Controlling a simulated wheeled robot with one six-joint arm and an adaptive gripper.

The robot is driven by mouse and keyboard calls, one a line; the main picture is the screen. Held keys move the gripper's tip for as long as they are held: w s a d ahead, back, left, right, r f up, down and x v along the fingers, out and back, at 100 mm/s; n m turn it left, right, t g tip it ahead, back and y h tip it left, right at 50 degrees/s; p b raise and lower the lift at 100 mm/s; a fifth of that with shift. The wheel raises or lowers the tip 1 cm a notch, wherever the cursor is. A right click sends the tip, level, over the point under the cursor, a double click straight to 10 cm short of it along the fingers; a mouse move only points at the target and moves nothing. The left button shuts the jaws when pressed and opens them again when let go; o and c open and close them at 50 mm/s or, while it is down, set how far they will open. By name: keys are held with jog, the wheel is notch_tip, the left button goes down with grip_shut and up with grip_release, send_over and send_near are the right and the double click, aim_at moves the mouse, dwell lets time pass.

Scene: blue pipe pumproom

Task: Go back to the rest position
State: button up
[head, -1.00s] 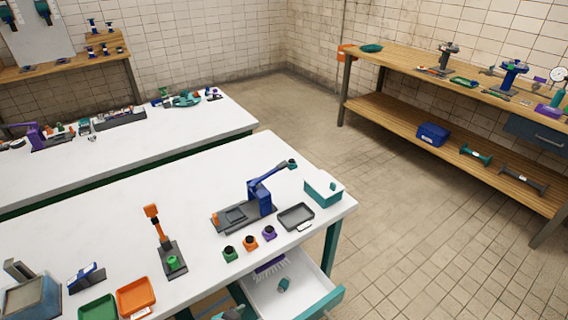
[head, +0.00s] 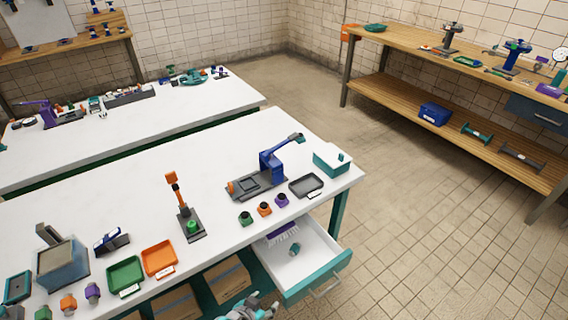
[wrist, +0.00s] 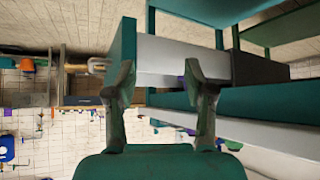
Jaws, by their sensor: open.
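My gripper (wrist: 162,100) shows in the wrist view with its two fingers apart and nothing between them. In the head view part of my arm shows at the bottom edge, below the open drawer; the fingertips are not clear there. The drawer (head: 322,266) stands pulled out from the front of the white bench (head: 130,208). It holds a small teal piece (head: 294,249) and a purple piece near its back. In the wrist view the fingers are in front of teal and white bench or drawer parts; whether they touch is unclear.
Cardboard boxes (head: 228,280) sit beneath. Tiled floor (head: 440,240) to the right is clear.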

jog(key=s+d+f+n+y, duration=0.1)
jog(key=s+d+f+n, duration=0.15)
jog(key=d, duration=0.25)
jog(key=s+d+f+n+y, duration=0.1)
jog(key=s+d+f, duration=0.25)
jog(key=d, duration=0.25)
jog(key=s+d+r+n+t+y, duration=0.1)
jog(key=s+d+n+t+y, duration=0.15)
jog(key=s+d, duration=0.6)
jog(key=s+d+r+t, duration=0.2)
jog(key=s+r, duration=0.7)
jog(key=r, duration=0.2)
jog(key=s+d+r+t, duration=0.2)
jog(key=s+r, duration=0.6)
jog(key=r, duration=0.3)
jog(key=shift+s+d+r+m, duration=0.3)
jog(key=shift+s+d, duration=0.1)
jog(key=shift+t, duration=0.25)
